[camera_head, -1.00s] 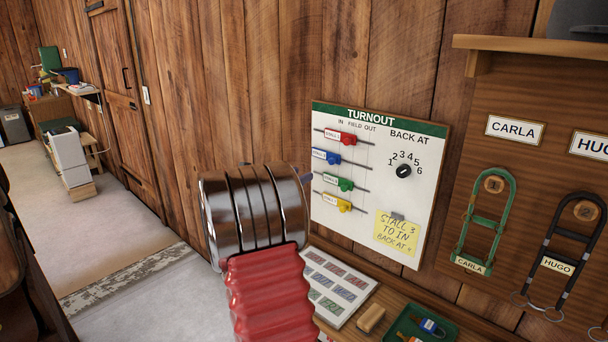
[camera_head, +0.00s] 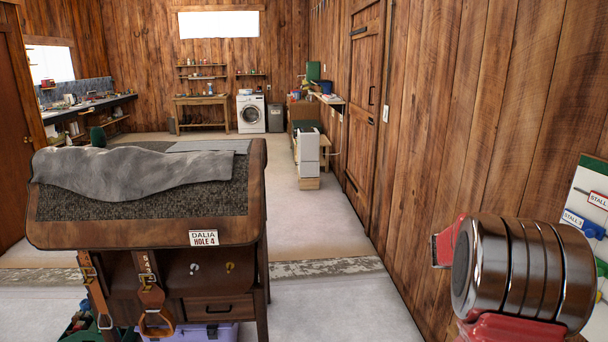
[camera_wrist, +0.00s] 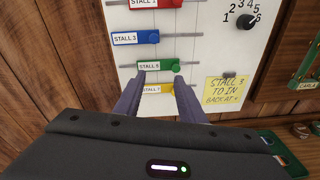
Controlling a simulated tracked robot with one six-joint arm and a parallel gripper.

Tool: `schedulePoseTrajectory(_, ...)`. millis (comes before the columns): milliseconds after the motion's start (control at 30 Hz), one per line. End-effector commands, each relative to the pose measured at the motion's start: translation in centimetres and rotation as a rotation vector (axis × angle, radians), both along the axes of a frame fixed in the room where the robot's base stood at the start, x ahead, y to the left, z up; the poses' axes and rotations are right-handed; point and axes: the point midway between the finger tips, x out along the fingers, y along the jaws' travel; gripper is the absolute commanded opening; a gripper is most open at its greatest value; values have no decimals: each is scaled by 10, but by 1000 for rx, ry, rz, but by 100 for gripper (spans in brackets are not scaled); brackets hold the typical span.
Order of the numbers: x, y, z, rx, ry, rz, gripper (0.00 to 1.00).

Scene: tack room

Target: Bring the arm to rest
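My gripper (camera_wrist: 159,78) is open in the wrist view, its two dark fingers spread and pointing at the white turnout board (camera_wrist: 185,50). The yellow Stall 7 slider (camera_wrist: 157,89) shows between and beyond the fingers; I see nothing held. The green Stall 5 or 6 slider (camera_wrist: 158,66) is just above the fingertips, and contact cannot be told. The blue Stall 3 slider (camera_wrist: 135,38) sits on its rod higher up. In the head view my red and steel arm is at the lower right, with the fingers out of sight and part of the board (camera_head: 585,215) at the edge.
A yellow note (camera_wrist: 227,90) and a black dial (camera_wrist: 246,21) are on the board's right. In the head view a saddle rack (camera_head: 150,236) with a grey cloth stands at left front. A washing machine (camera_head: 251,114) is far back. The floor between rack and wall is clear.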

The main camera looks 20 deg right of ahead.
Motion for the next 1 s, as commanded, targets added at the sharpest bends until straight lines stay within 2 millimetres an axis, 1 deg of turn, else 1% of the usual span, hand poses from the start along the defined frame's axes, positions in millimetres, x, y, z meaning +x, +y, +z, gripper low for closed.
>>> schedulePoseTrajectory(33,-7,5,-17,40,-43,-25,36)
schedulePoseTrajectory(100,-21,14,-39,98,-122,-72,36)
schedulePoseTrajectory(167,-32,25,-53,144,-195,-117,36)
schedulePoseTrajectory(233,-43,42,-66,196,-284,-166,36)
schedulePoseTrajectory(367,-57,80,-84,285,-449,-255,36)
schedulePoseTrajectory(467,-65,114,-93,350,-576,-323,36)
schedulePoseTrajectory(500,-67,128,-96,375,-626,-350,36)
schedulePoseTrajectory(667,-74,186,-104,475,-812,-455,36)
schedulePoseTrajectory(700,-76,201,-106,499,-855,-480,36)
schedulePoseTrajectory(1000,-82,304,-108,677,-1126,-647,36)
